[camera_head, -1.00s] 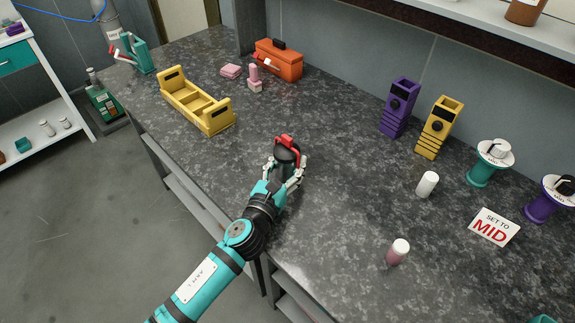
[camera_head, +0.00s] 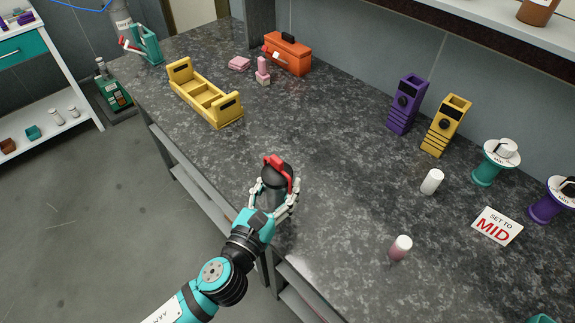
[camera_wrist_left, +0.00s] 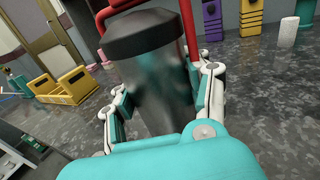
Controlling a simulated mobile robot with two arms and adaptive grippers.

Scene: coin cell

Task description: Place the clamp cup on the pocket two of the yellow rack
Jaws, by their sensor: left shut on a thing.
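The clamp cup (camera_wrist_left: 150,75) is a dark grey cup with a black lid and a red clamp. It also shows in the head view (camera_head: 275,178). My left gripper (camera_head: 272,192) is shut around its body and holds it upright or nearly so, near the front edge of the counter. Whether the cup's base touches the counter is hidden. The yellow rack (camera_head: 205,97) is a long tray with raised ends and several pockets, farther back and left of the gripper. It also shows at the left of the left wrist view (camera_wrist_left: 68,88). My right gripper is not in view.
An orange toolbox (camera_head: 288,54) and pink blocks (camera_head: 263,70) stand right of the rack. A white-capped bottle (camera_head: 400,248) and a white cylinder (camera_head: 432,181) stand to the right. The counter between cup and rack is clear.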

